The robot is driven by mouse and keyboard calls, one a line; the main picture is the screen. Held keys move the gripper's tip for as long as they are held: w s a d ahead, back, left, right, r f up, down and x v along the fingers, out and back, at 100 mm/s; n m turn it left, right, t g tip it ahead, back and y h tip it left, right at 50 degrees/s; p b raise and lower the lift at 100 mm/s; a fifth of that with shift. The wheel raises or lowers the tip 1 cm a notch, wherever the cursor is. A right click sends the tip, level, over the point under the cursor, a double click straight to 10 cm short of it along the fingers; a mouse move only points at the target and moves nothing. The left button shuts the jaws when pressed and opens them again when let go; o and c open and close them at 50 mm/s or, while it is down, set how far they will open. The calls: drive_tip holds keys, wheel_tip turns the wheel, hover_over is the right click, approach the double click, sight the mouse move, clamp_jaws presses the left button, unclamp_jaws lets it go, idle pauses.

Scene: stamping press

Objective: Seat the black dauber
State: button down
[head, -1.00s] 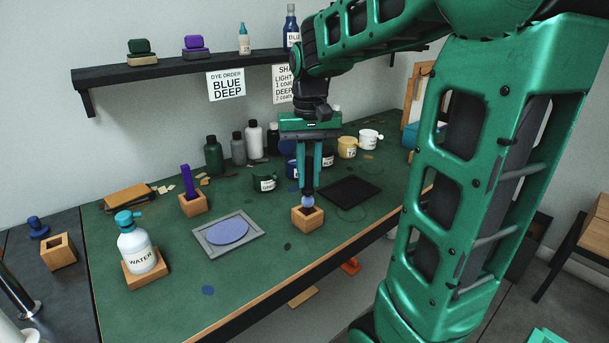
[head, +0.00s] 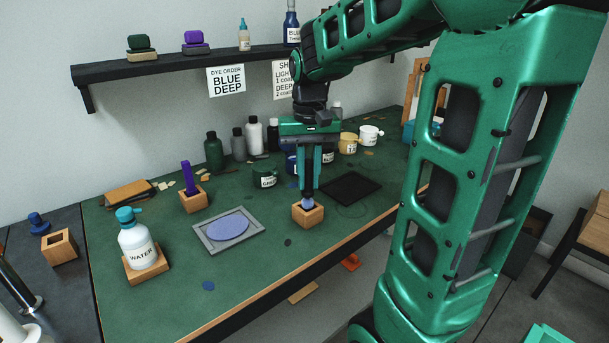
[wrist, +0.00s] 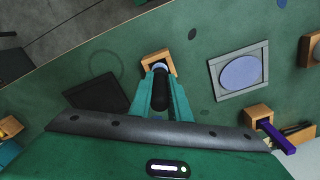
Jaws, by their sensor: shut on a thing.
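My gripper (head: 308,190) is shut on the black dauber (head: 308,174), a dark upright handle with a pale blue head (head: 308,204) at its lower end. The dauber stands over a small wooden block holder (head: 308,217), its head at the holder's opening and partly inside it. In the wrist view the dauber (wrist: 160,92) lies between the two green fingers, and the holder (wrist: 155,58) shows just beyond its head. How deep the head sits is hidden by the holder's walls.
A grey-framed plate with a blue disc (head: 258,235) lies left of the holder. A purple dauber (head: 187,178) stands in another block. A dark square pad (head: 350,187) lies to the right. A water bottle (head: 137,248) and several dye jars stand on the green bench.

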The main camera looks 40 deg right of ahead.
sight(308, 192)
drive_tip(key=shift+f, duration=1.9)
drive_tip(key=c, duration=1.6)
unclamp_jaws()
wheel_tip(308, 192, up, 11)
drive_tip(key=shift+f, duration=0.15)
drive_tip(key=shift+m, duration=0.4)
drive_tip(key=s+f, duration=0.4)
drive_tip(key=s, duration=0.2)
drive_tip(key=s+f, duration=0.4)
drive_tip(key=s, duration=0.3)
drive_tip(key=s+f, duration=0.5)
drive_tip(key=s, duration=0.2)
drive_tip(key=shift+s+a, duration=0.2)
